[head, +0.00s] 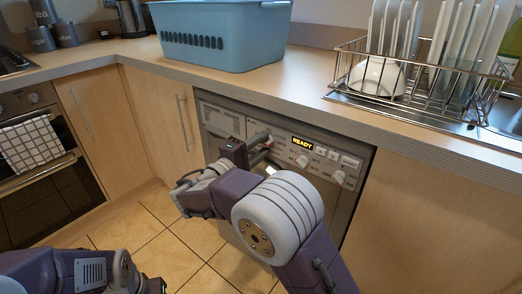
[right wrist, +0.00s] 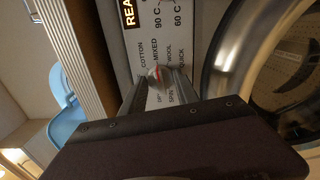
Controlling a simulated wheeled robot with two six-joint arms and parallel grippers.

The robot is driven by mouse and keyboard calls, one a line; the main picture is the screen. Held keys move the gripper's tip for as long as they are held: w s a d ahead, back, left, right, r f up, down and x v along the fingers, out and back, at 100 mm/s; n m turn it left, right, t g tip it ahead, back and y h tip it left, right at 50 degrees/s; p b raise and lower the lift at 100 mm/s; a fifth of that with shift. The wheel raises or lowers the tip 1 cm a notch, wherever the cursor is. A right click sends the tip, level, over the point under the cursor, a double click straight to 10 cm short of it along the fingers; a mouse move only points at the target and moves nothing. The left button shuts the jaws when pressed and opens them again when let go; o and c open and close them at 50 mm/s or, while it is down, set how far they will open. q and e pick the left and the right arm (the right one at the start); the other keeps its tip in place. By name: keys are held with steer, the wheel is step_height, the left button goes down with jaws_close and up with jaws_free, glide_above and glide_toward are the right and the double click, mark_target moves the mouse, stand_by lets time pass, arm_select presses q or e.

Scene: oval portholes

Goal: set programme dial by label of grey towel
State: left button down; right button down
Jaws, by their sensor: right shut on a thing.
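The programme dial (right wrist: 155,72) is a small round knob with a red mark on the washing machine's panel (head: 228,121). In the right wrist view it sits among the printed words COTTON, MIXED, WOOL, QUICK and SPIN; I cannot tell exactly which word the mark faces. My right gripper (head: 264,150) is shut on the dial, and its fingers (right wrist: 156,88) show on both sides of it in the right wrist view. The display reads READY (head: 303,142). No grey towel or its label shows. My left arm is at the lower left, its gripper out of view.
A blue basket (head: 220,40) stands on the worktop above the machine, its contents hidden. A dish rack (head: 420,70) with plates and a bowl is at the right. A checked cloth (head: 30,146) hangs on the oven.

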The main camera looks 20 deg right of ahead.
steer(key=shift+r, duration=0.15)
stand_by(0.3)
steer(key=c, duration=1.3)
jaws_free()
steer(key=o, duration=0.4)
steer(key=shift+w, duration=0.1)
steer(key=p+v, duration=0.3)
steer(key=v, duration=0.6)
